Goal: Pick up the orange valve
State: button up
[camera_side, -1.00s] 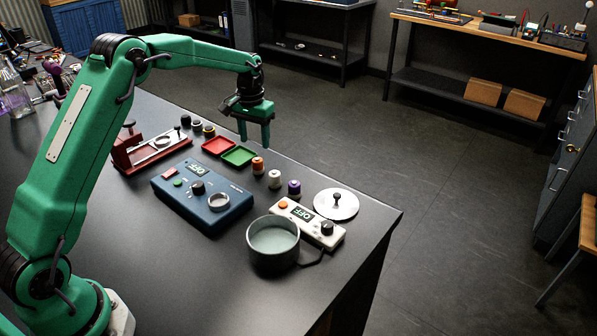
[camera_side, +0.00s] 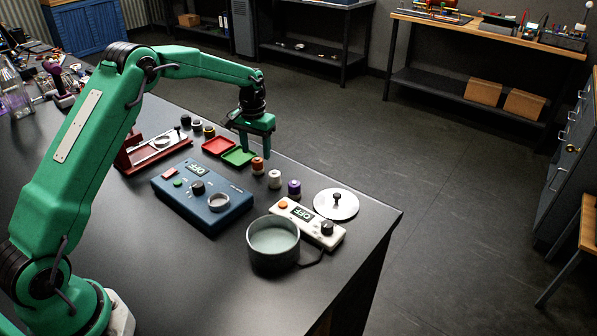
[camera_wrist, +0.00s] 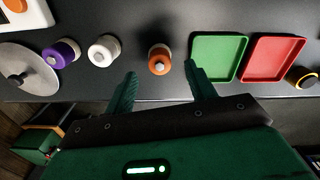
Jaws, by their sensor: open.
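The orange valve (camera_side: 257,165) is a small upright cylinder with a pale top knob. It stands on the dark bench, just right of the green tray. It also shows in the wrist view (camera_wrist: 159,60), standing beyond and between my two fingertips. My gripper (camera_side: 256,153) is green, points down and is above and close to the valve in the side view. In the wrist view my gripper (camera_wrist: 161,82) has its fingers spread apart with nothing between them. I cannot tell the exact height of the fingertips above the bench.
The green tray (camera_wrist: 217,58) and red tray (camera_wrist: 271,59) lie on one side of the valve. A white valve (camera_wrist: 104,50) and a purple valve (camera_wrist: 61,53) stand on the other, beside a round lid (camera_side: 336,205). A blue control box (camera_side: 203,208) and a pot (camera_side: 272,260) sit nearer.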

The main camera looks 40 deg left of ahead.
aim_at(257, 160)
jog(key=shift+f, duration=2.35)
jog(key=shift+c, duration=0.4)
jog(key=c, duration=1.1)
